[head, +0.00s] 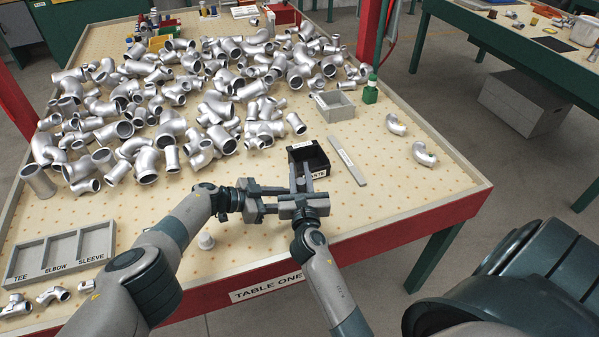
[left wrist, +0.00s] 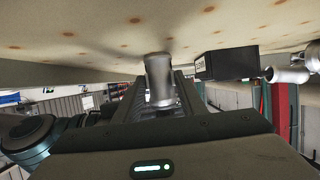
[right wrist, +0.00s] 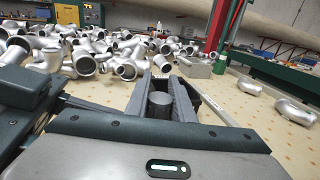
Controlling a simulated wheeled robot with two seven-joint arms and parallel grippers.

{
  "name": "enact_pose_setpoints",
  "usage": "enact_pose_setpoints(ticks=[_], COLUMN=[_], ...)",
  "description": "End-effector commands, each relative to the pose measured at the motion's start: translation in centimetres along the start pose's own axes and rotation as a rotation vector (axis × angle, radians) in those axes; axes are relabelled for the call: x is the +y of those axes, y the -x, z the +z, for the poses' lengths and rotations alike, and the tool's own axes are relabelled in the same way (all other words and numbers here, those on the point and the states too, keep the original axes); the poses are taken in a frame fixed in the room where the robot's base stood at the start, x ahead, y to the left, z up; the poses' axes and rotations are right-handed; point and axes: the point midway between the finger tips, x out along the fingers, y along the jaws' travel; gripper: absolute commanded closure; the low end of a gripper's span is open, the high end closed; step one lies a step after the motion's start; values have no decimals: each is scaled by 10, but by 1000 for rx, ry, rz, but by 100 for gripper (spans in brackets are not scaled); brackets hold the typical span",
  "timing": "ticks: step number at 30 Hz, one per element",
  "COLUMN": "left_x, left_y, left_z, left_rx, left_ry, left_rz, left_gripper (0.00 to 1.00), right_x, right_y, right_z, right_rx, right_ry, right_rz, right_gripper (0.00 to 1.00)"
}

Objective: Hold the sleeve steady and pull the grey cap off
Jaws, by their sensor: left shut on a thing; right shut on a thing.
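My left gripper (head: 276,197) reaches in from the left, low over the front of the table. In the left wrist view it is shut on a silver-grey cylinder (left wrist: 158,76), which looks like the sleeve. My right gripper (head: 300,180) points away from me and crosses close to the left fingers. In the right wrist view it is shut on a darker grey round piece (right wrist: 160,104), which looks like the grey cap. The fingers hide both pieces in the head view. I cannot tell whether the two pieces touch.
A black labelled box (head: 320,160) stands just beyond my grippers. A grey flat bar (head: 347,160) and a grey open box (head: 338,108) lie right of it. Silver pipe fittings (head: 215,105) crowd the back.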

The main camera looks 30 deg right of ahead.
Motion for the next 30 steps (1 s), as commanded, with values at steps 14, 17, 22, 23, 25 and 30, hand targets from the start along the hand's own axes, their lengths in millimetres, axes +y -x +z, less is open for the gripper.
enact_pose_setpoints(ticks=[14, 17, 22, 23, 25, 30], left_x=[0, 0, -1, -1, -1, 0], left_y=[0, 1, 6, 7, 10, 17], left_z=[0, 0, 1, 1, 1, 0], left_rx=[0, 0, -1, -1, 0, 0], left_ry=[0, 0, -1, -1, -1, -1], left_rz=[0, 0, 1, 1, 2, 1], left_gripper=[41, 41, 41, 41, 41, 41], right_x=[0, 0, 0, 0, 0, 0], right_y=[0, 0, 0, 0, 0, 0], right_z=[0, 0, 0, 0, 0, 0], right_rx=[0, 0, 0, 0, 0, 0], right_ry=[0, 0, 0, 0, 0, 0], right_rz=[0, 0, 0, 0, 0, 0], right_gripper=[100, 100, 100, 100, 100, 100])
